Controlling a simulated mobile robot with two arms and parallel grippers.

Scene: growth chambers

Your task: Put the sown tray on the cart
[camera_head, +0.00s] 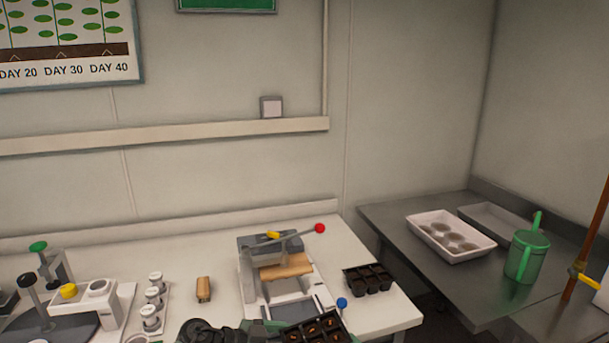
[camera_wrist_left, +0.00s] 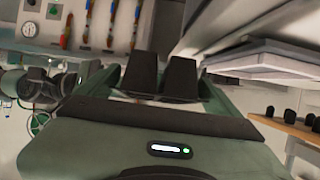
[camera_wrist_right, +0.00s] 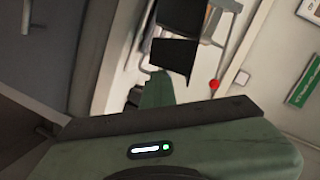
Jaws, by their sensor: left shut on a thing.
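The sown tray (camera_head: 312,330) is black, with brown-orange marks in its cells. It shows tilted at the bottom centre of the head view, cut off by the frame edge. A dark wrist and green gripper part reach its left side there. In the left wrist view the two dark fingers of my left gripper (camera_wrist_left: 162,77) stand close together, shut; the contact itself is hidden. The cart is not clearly identifiable; a grey metal surface (camera_head: 390,222) stands at the right.
A press (camera_head: 250,268) with a red-knobbed lever (camera_head: 320,228) stands on the white bench (camera_head: 395,315). A second black tray (camera_head: 367,279) lies right of it. The grey surface holds a white tray (camera_head: 452,252), a shallow grey tray (camera_head: 492,218) and a green watering can (camera_head: 524,256).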

